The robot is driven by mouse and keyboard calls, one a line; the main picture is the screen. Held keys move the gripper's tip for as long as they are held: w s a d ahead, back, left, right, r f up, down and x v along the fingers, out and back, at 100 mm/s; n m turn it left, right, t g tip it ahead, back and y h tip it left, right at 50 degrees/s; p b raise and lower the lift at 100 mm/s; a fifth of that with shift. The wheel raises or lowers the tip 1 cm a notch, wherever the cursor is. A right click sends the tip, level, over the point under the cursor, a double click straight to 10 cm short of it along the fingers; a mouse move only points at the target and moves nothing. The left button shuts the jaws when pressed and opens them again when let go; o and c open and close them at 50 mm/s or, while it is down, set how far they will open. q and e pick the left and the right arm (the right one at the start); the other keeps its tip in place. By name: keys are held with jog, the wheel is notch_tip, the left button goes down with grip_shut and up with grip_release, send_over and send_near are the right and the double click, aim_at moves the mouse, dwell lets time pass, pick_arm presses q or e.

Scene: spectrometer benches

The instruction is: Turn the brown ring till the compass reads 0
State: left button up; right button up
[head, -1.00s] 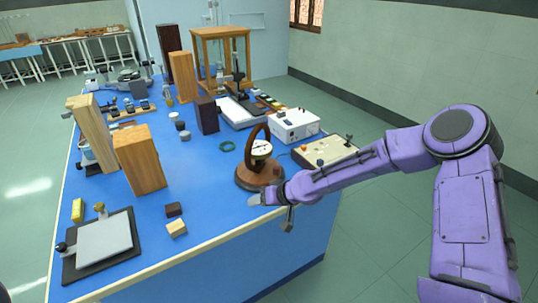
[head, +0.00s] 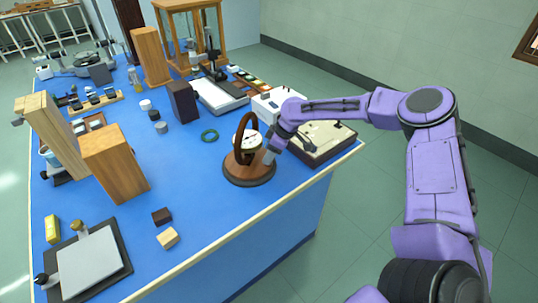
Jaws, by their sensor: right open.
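The brown ring (head: 241,128) stands upright on a round brown wooden base (head: 249,170) near the front edge of the blue bench. The white compass dial (head: 253,139) sits inside the ring; its reading is too small to make out. My right gripper (head: 268,158) points down at the right side of the ring and base, close to them. It is open, and I cannot tell whether it touches the ring. Its fingers are small and partly merge with the base behind. My left gripper is not in view.
A wooden box with a pale panel (head: 322,143) and a white instrument (head: 268,104) stand right of and behind the ring. Dark (head: 162,216) and pale (head: 168,238) small blocks lie front left. The blue bench (head: 205,195) is clear left of the base.

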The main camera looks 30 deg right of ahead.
jog(key=shift+x, duration=0.95)
jog(key=shift+s+d+r, duration=0.1)
jog(key=shift+d, duration=0.05)
grip_shut()
